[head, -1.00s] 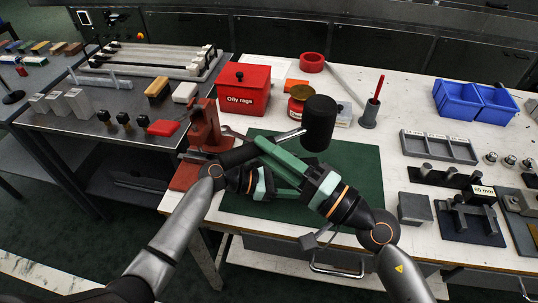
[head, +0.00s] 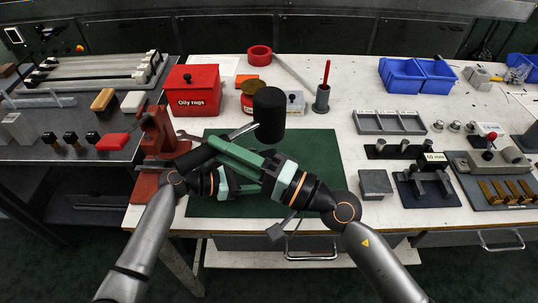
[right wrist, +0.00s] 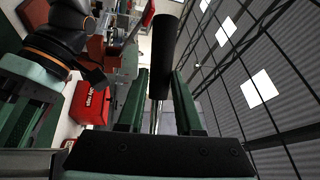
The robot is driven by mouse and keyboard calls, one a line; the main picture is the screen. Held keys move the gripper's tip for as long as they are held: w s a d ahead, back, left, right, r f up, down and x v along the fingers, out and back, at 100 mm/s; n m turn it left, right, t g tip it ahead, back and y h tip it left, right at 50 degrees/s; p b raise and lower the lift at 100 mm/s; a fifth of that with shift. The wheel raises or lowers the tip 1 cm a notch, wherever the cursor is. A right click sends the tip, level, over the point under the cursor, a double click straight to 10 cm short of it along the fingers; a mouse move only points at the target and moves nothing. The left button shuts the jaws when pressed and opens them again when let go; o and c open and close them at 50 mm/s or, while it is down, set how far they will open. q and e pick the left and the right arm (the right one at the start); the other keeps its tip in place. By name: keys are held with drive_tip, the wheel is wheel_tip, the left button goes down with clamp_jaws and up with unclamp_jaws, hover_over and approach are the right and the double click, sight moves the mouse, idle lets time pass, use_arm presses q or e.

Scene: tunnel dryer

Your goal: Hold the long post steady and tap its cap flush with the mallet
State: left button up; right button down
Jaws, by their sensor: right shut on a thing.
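The mallet has a black cylindrical head (head: 269,115), a thin metal shaft and a black grip (head: 196,158) toward the lower left. My right gripper (head: 232,154) is shut on the mallet, which is held tilted above the green mat (head: 310,155). In the right wrist view, a black cylindrical part of the mallet (right wrist: 163,55) shows between the green fingers. My left gripper (head: 222,181) is close beside and below the right one; its fingertips are largely hidden and its jaws cannot be read. I cannot clearly pick out the long post or its cap.
A red vise (head: 153,140) stands at the bench's left edge, close to the grippers. Behind are a red oily-rags box (head: 192,91), a red ring (head: 259,53) and a grey holder (head: 322,101) with a red-handled tool. Blocks and fixtures (head: 428,188) crowd the right.

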idle(0.4)
use_arm(q)
drive_tip(key=o, duration=1.3)
drive_tip(key=shift+o, duration=0.2)
drive_tip(key=v, duration=1.2)
